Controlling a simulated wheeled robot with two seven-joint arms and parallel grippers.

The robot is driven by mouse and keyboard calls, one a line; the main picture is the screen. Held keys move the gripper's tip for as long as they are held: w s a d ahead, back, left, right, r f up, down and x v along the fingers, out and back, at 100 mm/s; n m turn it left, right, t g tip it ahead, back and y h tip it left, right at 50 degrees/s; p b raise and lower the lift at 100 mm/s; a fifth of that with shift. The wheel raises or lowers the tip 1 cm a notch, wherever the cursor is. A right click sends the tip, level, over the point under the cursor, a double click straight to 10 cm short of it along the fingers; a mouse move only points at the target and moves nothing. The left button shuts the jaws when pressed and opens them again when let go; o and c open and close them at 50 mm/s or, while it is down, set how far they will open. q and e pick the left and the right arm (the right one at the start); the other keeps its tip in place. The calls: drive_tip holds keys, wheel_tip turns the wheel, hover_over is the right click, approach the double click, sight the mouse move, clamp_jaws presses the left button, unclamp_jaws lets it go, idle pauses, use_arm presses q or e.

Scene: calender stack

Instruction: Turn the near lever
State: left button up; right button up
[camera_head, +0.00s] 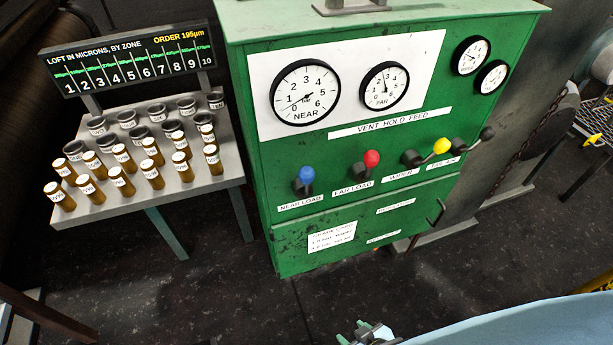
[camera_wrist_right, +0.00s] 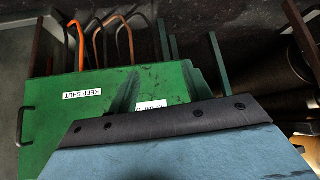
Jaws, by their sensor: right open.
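The near lever, with a blue knob (camera_head: 306,174), stands on the front of the green cabinet (camera_head: 330,220) above the label "NEAR LOAD". Its knob points up. The near dial (camera_head: 305,92) is above it and the far dial (camera_head: 384,86) is to that dial's right. My right gripper (camera_head: 365,333) shows only in part at the bottom edge of the head view, well below the lever and apart from it. It is open and holds nothing that I can see. The lever cannot be made out in the right wrist view. My left gripper is not in view.
Levers with a red knob (camera_head: 371,159), a yellow knob (camera_head: 441,146) and a black knob (camera_head: 487,133) stand right of the blue one. A grey table (camera_head: 226,168) with several jars is at left. A light blue surface (camera_head: 530,325) fills the lower right.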

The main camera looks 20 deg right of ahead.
drive_tip(key=w+a+r+t+y, duration=0.15)
drive_tip(key=w+r+t, duration=0.5)
drive_tip(key=r, duration=0.85)
drive_tip(key=t+b, duration=0.1)
drive_tip(key=t, duration=0.3)
approach(311, 180)
drive_tip(key=shift+g, duration=0.25)
drive_tip(key=w, duration=0.3)
drive_tip(key=w+a, duration=0.1)
drive_tip(key=w, duration=0.3)
drive_tip(key=w+a, duration=0.1)
drive_tip(key=w, duration=0.3)
drive_tip(key=shift+w+r, duration=0.2)
drive_tip(key=shift+w, duration=0.05)
clamp_jaws()
